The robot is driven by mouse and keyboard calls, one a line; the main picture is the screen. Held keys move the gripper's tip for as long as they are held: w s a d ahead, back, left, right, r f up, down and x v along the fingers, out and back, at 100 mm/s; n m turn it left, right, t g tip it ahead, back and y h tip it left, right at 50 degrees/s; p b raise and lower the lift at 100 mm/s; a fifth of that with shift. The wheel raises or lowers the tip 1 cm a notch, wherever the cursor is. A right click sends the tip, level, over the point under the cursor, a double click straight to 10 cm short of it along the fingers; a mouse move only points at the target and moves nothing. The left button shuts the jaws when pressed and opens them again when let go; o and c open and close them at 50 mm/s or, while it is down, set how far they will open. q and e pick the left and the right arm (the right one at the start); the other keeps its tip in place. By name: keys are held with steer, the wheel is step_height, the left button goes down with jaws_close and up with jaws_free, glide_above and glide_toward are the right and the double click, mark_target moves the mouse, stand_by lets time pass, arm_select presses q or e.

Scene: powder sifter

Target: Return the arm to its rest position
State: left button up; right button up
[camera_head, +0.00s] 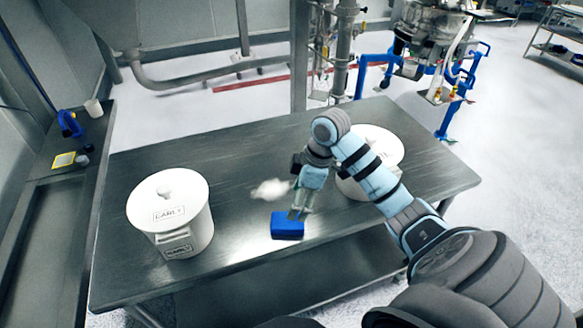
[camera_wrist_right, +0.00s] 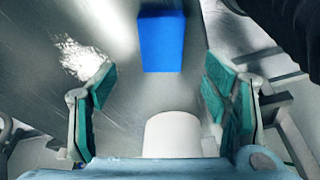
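My right arm reaches in from the lower right of the head view. Its gripper (camera_head: 298,212) points down over the table, close to a blue block (camera_head: 287,226). In the right wrist view the gripper (camera_wrist_right: 158,85) is open, with its teal finger pads wide apart. The blue block (camera_wrist_right: 162,41) lies beyond the fingertips there, with no pad touching it. A patch of white powder (camera_head: 270,189) lies on the table to the left of the gripper, and it also shows in the wrist view (camera_wrist_right: 82,58). My left gripper is not in view.
A lidded white canister (camera_head: 172,214) stands at the left of the metal table (camera_head: 240,150). A second white canister (camera_head: 378,145) is partly hidden behind my right arm. A side bench (camera_head: 60,190) holds small items at far left. Pipes and machinery (camera_head: 435,45) stand behind.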

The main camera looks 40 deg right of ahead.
steer(key=shift+v, duration=1.6)
